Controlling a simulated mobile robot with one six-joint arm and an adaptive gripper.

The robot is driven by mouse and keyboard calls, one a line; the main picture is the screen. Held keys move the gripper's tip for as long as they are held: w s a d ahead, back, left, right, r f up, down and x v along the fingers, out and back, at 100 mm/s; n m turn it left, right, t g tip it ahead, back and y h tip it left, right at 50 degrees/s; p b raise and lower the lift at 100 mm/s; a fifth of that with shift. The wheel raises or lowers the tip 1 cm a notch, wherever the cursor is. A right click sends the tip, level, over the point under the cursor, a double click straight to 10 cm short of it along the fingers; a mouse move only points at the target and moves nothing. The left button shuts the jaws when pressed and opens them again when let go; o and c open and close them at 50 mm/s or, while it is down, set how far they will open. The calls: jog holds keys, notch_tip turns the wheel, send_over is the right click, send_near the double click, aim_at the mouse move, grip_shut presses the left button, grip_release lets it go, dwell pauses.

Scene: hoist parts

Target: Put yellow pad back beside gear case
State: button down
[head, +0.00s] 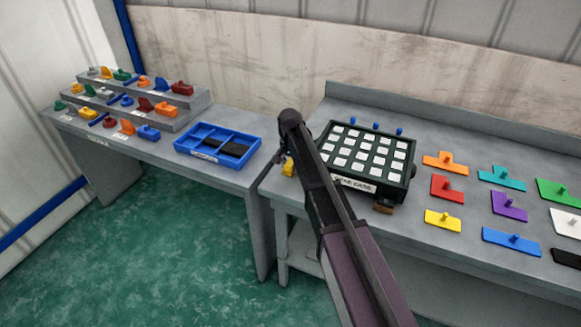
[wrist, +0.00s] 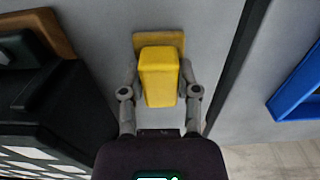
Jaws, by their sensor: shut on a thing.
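The yellow pad is a thin yellow plate (wrist: 176,38) with a taller yellow block standing on it. In the wrist view my gripper (wrist: 160,78) has one finger on each side of the block and is shut on it. In the head view the yellow pad (head: 288,167) shows left of my arm, near the left end of the right bench. The gear case (head: 365,152) is a dark box with white squares on top, just right of my arm. It also shows at the lower left in the wrist view (wrist: 60,115). I cannot tell whether the pad touches the bench.
A brown pad (head: 384,209) lies at the case's front right corner. Several coloured pads, including another yellow one (head: 443,220), lie farther right. A blue tray (head: 218,142) stands on the left bench (head: 225,180), across a gap. Bare grey bench (wrist: 215,30) surrounds the held pad.

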aim_at(290, 163)
jog(key=shift+f, duration=0.1)
jog(key=shift+c, duration=1.7)
grip_release()
notch_tip(290, 163, up, 12)
jog(key=p, duration=1.2)
jog(key=shift+d, duration=0.1)
jog(key=s+d+n, duration=0.4)
jog(key=s+d, duration=1.9)
jog(key=s, duration=0.2)
jog(key=shift+s, duration=0.35)
